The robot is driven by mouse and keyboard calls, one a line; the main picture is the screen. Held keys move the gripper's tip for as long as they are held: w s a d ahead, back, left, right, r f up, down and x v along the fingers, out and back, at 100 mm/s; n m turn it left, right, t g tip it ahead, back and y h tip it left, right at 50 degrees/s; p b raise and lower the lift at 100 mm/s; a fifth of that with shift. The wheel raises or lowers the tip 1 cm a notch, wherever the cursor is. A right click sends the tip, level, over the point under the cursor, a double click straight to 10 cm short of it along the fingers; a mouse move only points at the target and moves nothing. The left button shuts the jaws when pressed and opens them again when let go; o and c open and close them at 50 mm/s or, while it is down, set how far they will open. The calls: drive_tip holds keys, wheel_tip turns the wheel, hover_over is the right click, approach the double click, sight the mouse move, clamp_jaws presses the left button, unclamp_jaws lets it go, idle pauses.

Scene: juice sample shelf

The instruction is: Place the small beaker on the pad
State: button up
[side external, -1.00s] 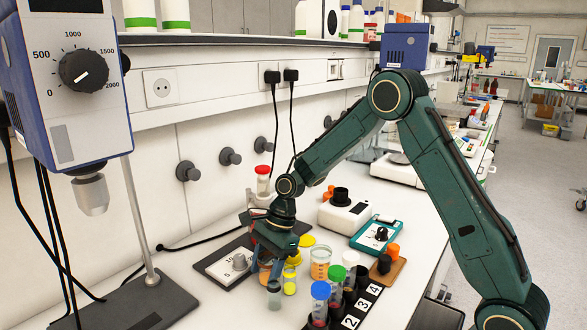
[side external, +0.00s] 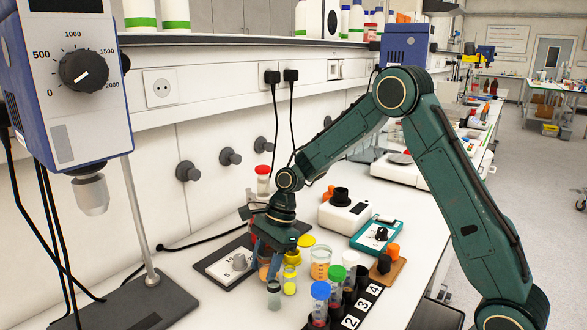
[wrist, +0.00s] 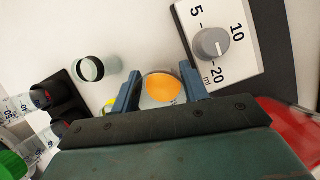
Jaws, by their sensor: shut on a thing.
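The small beaker (side external: 265,272) holds orange liquid and stands between the fingers of my gripper (side external: 268,252). In the wrist view the beaker (wrist: 162,88) shows from above, with one finger of my gripper (wrist: 160,90) on each side. My gripper is shut on it. The fingers hide part of the beaker in the side view, and I cannot tell whether its base touches the bench.
A clear vial (side external: 274,296) and a yellow vial (side external: 290,284) stand close by. A larger beaker (side external: 320,263) and a numbered rack of capped tubes (side external: 350,322) are to the right. A dial unit (side external: 228,271) is left. A teal-framed device (side external: 376,236) is behind.

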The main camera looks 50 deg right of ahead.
sight(269, 255)
wheel_tip(269, 255, up, 9)
drive_tip(key=shift+f, duration=0.2)
idle(0.8)
drive_tip(key=n, duration=0.2)
drive_tip(key=n+g, duration=0.1)
drive_tip(key=n, duration=0.1)
drive_tip(key=shift+a+g, duration=0.2)
drive_tip(key=shift+g, duration=0.1)
drive_tip(key=n+g, duration=0.1)
drive_tip(key=n, duration=0.2)
drive_tip(key=shift+d+h, duration=0.15)
drive_tip(key=shift+h, duration=0.15)
drive_tip(key=n, duration=0.2)
drive_tip(key=d+n+g+h, duration=0.1)
drive_tip(key=n, duration=0.2)
drive_tip(key=shift+w+d+f+n+g, duration=0.1)
drive_tip(key=shift+d+n+g, duration=0.05)
drive_tip(key=shift+n+g, duration=0.15)
drive_tip(key=d+n+h, duration=0.1)
drive_tip(key=n, duration=0.3)
drive_tip(key=shift+w+d+g+h, duration=0.15)
drive_tip(key=shift+d+g+h, duration=0.25)
